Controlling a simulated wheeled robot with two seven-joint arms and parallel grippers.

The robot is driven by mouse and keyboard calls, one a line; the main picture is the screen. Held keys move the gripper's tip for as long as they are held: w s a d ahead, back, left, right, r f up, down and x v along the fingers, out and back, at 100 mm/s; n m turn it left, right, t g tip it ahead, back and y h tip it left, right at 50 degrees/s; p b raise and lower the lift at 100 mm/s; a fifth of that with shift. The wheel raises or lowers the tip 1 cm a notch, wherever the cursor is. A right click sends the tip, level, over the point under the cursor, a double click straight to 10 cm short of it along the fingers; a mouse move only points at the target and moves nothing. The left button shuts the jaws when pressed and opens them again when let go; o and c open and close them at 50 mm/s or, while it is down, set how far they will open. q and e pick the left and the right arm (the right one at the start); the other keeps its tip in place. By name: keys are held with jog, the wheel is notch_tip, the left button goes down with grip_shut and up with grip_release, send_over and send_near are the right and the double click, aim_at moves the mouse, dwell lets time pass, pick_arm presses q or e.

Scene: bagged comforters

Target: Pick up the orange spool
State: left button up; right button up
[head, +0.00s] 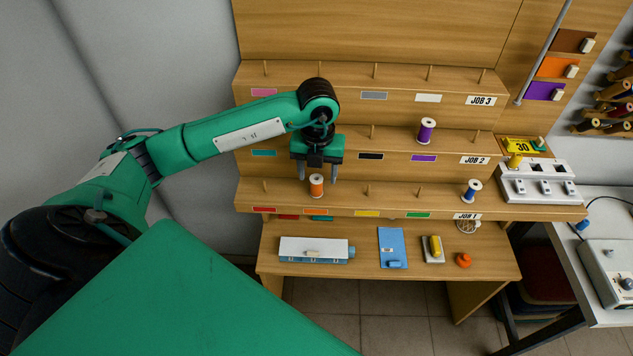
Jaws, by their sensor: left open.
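The orange spool (317,187) stands upright on the lowest tier of the wooden rack, the one labelled JOB 1, near its left part. My left gripper (317,174) is open and points down over the spool. In the picture its two fingers flank the spool's upper part. I cannot tell whether the fingers touch it or how far in front or behind they are. My right gripper does not show.
A purple spool (426,130) stands on the JOB 2 tier and a blue spool (472,191) at the right of the JOB 1 tier. Bare pegs line the tiers. A white-and-blue case (315,249), blue card (391,248) and orange item (464,260) lie on the lower shelf.

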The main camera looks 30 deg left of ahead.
aim_at(316, 182)
pick_arm(q)
jog(key=shift+s+a+f+p, duration=0.1)
jog(key=shift+f+p, duration=0.55)
jog(key=shift+f, duration=1.15)
jog(key=c, duration=1.1)
jog(key=shift+o, duration=0.2)
jog(key=shift+r, duration=0.1)
